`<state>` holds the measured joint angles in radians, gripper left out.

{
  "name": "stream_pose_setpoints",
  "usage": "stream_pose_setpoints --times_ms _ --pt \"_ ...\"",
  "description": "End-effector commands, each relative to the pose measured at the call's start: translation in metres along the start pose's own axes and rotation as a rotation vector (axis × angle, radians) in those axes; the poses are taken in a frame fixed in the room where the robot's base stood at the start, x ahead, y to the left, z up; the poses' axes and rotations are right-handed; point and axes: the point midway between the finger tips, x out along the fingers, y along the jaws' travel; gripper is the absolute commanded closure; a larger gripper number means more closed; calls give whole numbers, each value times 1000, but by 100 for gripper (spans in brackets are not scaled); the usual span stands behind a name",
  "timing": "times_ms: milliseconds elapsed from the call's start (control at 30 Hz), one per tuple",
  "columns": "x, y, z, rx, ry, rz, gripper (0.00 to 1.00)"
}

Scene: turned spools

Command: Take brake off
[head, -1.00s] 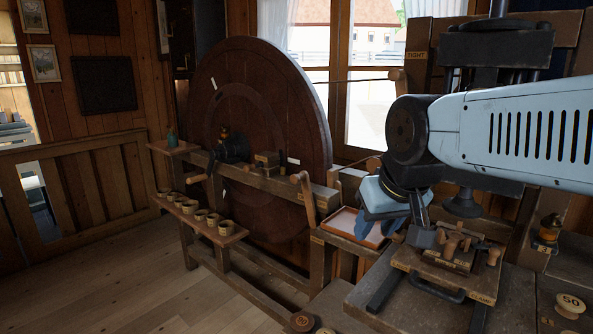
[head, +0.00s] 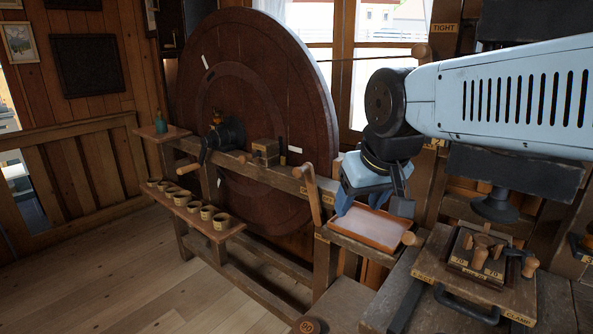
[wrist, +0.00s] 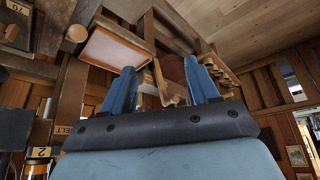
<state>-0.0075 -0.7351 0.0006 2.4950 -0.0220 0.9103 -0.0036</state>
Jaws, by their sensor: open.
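A wooden lever (head: 309,194), apparently the brake handle, stands tilted at the right end of the big wheel's bench. Its lettering is too small to read. The large dark wheel (head: 300,110) stands behind the bench. My gripper (head: 372,203) is open and empty, pointing down over the back of the shallow tray, to the right of the lever and apart from it. In the wrist view, my gripper (wrist: 160,66) has its two blue fingers spread, with the lever (wrist: 161,84) showing between them, farther off.
The orange-rimmed tray (head: 366,243) lies below my gripper. A clamp board (head: 450,285) with small knobbed parts and a black handle is at right. Several small cups (head: 193,206) stand on a low shelf at left. Wooden floor (head: 110,270) is clear at left front.

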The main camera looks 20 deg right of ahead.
Motion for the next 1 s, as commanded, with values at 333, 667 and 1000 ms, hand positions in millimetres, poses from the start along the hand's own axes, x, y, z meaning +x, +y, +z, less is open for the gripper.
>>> stream_pose_setpoints --times_ms 333,667,1000 --pt "36 15 -13 -290 -241 167 37" --pt "69 34 -42 -636 -480 371 37" --pt "104 35 -91 -999 -678 603 37"
